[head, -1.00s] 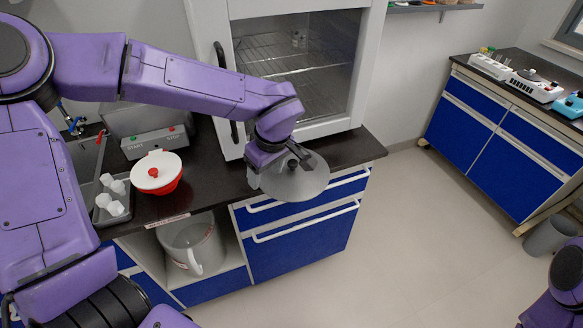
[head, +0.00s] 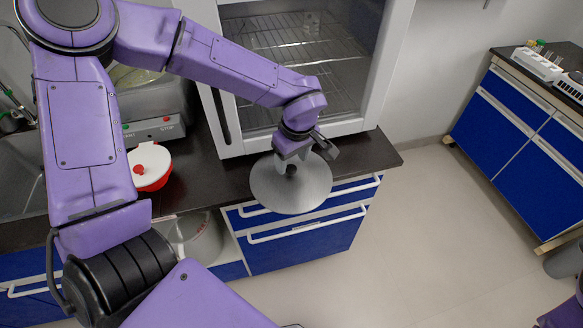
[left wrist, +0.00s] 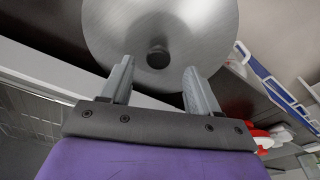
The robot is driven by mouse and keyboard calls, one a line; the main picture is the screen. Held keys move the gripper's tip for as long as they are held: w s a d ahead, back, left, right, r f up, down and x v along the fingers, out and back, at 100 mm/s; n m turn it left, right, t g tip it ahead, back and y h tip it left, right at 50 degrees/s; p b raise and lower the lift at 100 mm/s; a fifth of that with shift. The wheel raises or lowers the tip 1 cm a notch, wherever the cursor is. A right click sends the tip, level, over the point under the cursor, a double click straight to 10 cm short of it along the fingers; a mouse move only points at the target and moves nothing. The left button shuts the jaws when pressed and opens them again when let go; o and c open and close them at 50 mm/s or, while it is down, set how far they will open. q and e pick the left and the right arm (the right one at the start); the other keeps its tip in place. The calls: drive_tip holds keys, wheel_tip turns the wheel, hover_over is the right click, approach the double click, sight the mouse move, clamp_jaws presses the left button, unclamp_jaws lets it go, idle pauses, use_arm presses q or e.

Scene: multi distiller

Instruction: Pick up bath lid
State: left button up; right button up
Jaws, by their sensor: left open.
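The bath lid (head: 298,197) is a round, brushed grey metal disc with a dark knob (head: 291,170) at its centre. It lies at the front edge of the dark counter, partly overhanging it. My left gripper (head: 293,160) is over the lid near the knob, pointing down. In the left wrist view, the open fingers (left wrist: 159,66) stand to either side of the knob (left wrist: 158,57), which shows about level with the fingertips. Gaps show on both sides of the knob. The lid (left wrist: 205,30) fills the upper middle there. My right gripper is not in view.
A glass-fronted cabinet (head: 225,125) stands right behind the lid. A red bowl with a white lid (head: 150,160) and a START/STOP device (head: 155,130) are to the left. Blue drawers (head: 305,247) are below. Open floor lies to the right.

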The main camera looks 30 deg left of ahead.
sight(291, 168)
use_arm(q)
drive_tip(key=f, duration=0.3)
drive_tip(key=shift+w+a+f, duration=0.2)
drive_tip(key=shift+w+a, duration=0.05)
clamp_jaws()
